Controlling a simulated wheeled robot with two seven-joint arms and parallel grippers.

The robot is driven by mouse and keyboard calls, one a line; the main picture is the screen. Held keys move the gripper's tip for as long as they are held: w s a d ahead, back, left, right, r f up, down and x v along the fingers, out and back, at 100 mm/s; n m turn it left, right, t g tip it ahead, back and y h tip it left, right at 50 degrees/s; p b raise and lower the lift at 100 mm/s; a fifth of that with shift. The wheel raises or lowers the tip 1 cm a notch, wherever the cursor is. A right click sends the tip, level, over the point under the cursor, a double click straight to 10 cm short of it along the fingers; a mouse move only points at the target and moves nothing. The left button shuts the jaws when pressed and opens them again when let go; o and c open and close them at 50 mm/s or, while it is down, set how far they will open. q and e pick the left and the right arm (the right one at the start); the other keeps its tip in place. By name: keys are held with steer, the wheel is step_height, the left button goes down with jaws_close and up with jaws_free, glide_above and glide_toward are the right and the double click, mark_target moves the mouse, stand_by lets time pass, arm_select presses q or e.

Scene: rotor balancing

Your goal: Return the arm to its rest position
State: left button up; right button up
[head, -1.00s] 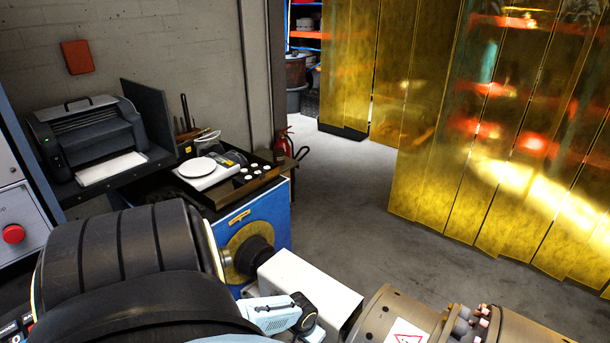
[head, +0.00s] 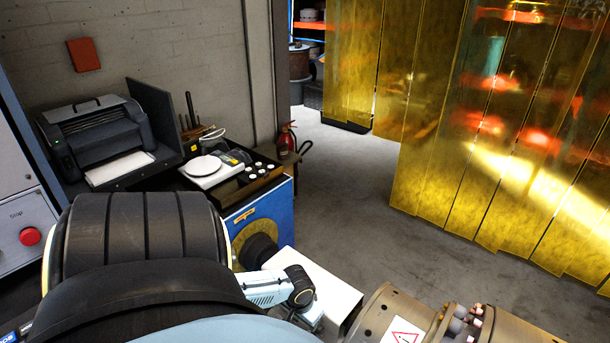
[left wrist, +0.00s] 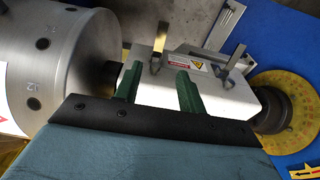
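My left arm fills the lower left of the head view. Its pale wrist part (head: 272,288) shows above a white box (head: 342,300); the fingertips are not clear there. In the left wrist view, the green fingers of my left gripper (left wrist: 155,88) are apart with nothing between them. They point over the white box (left wrist: 232,98), which carries a warning label and metal clips. A silver cylinder (left wrist: 55,70) with numbered holes lies left of the box, and a yellow graduated disc (left wrist: 285,88) lies right of it. My right gripper is not in view.
A blue cabinet (head: 282,212) carries a tray with a white round-topped scale (head: 204,166). A dark printer-like machine (head: 95,135) and a panel with a red button (head: 30,236) are at left. Yellow strip curtains (head: 500,130) hang at right. Grey floor (head: 350,190) between is clear.

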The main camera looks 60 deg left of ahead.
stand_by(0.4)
arm_select(q)
steer(key=s+d+f+m+b, duration=0.1)
steer(key=s+d+f+b, duration=0.25)
steer(key=f, duration=0.45)
steer(key=s+d+f+m+b, duration=0.1)
steer(key=s+d+f+b, duration=0.2)
steer(key=f, duration=0.5)
steer(key=s+d+f+m+b, duration=0.1)
steer(key=s+d+f+b, duration=0.1)
steer(key=s+f+b, duration=0.45)
steer(key=s+d+f+m+b, duration=0.3)
steer(key=s+d+f, duration=0.6)
steer(key=d+f, duration=0.4)
steer(key=shift+s+d+f+m+g+h+b, duration=0.15)
steer(key=shift+f+m+g+h+b, duration=0.15)
steer(key=shift+f+m+h+b, duration=0.25)
steer(key=shift+s+r, duration=0.1)
